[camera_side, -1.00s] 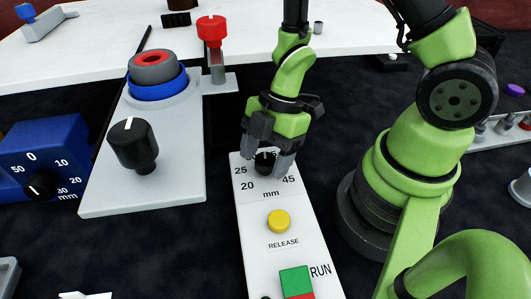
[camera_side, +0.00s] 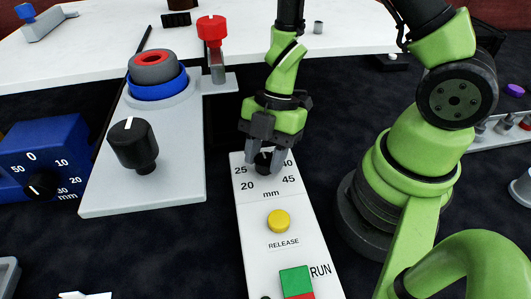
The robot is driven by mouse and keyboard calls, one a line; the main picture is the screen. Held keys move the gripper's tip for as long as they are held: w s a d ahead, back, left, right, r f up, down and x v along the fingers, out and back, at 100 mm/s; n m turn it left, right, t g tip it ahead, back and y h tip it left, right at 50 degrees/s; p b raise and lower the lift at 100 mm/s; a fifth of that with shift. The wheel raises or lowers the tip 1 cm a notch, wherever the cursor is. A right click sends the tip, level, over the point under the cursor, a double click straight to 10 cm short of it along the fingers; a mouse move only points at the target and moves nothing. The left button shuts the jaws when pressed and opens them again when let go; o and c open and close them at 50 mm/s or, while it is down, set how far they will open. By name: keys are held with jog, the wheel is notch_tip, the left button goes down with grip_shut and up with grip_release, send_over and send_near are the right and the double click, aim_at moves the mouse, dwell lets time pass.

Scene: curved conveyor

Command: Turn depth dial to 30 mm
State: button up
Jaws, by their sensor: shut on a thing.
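A small black dial (camera_side: 264,168) sits on the upper end of a white panel (camera_side: 256,240) marked 20, 25, 40, 45 and mm. My gripper (camera_side: 264,160) is above it, with its dark fingers shut on the dial from both sides. The fingers hide the top of the scale and the dial's pointer, so its setting cannot be read. A second mm dial (camera_side: 40,185), black with a white mark, is on a blue block (camera_side: 62,145) at the left, with 0, 10, 20, 30 and 50 showing.
A yellow RELEASE button (camera_side: 278,221) and a green RUN button (camera_side: 295,281) are lower on the white panel. A grey plate (camera_side: 182,190) to the left carries a black knob (camera_side: 133,145) and blue and grey rings (camera_side: 157,86). A red-topped post (camera_side: 212,30) stands behind.

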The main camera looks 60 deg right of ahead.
jog(key=shift+n+g+h, duration=0.3)
jog(key=shift+n+g, duration=0.4)
jog(key=shift+n, duration=1.1)
jog(key=o, duration=0.9)
